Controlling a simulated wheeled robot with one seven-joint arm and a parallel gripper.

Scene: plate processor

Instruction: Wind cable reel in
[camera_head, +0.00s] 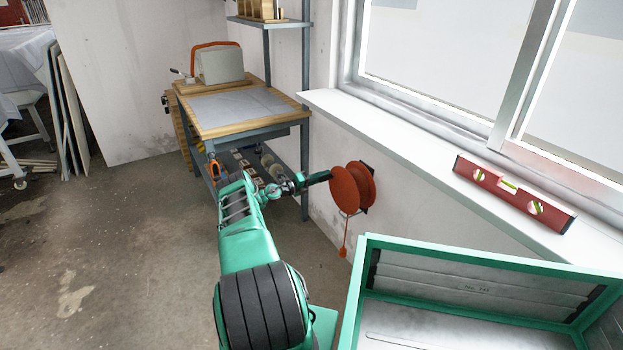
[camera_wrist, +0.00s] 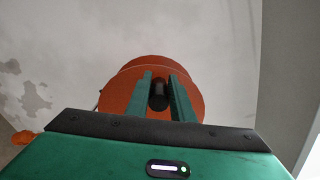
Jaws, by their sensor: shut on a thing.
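The orange cable reel (camera_head: 345,192) is mounted on the white wall below the window sill. It also fills the middle of the wrist view (camera_wrist: 135,105). My gripper (camera_head: 322,177) reaches the reel from the left. In the wrist view my gripper's two green fingers (camera_wrist: 161,88) stand either side of the reel's black crank knob (camera_wrist: 158,97) and are shut on it. A short length of cable with an orange end (camera_head: 343,252) hangs below the reel. An orange piece (camera_wrist: 23,138) shows at the lower left of the wrist view.
A workbench (camera_head: 240,127) with a grey sheet stands at the back left of the reel. A red spirit level (camera_head: 512,194) lies on the sill (camera_head: 400,133). A green-rimmed case (camera_head: 480,257) is at the lower right. The floor at left is clear.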

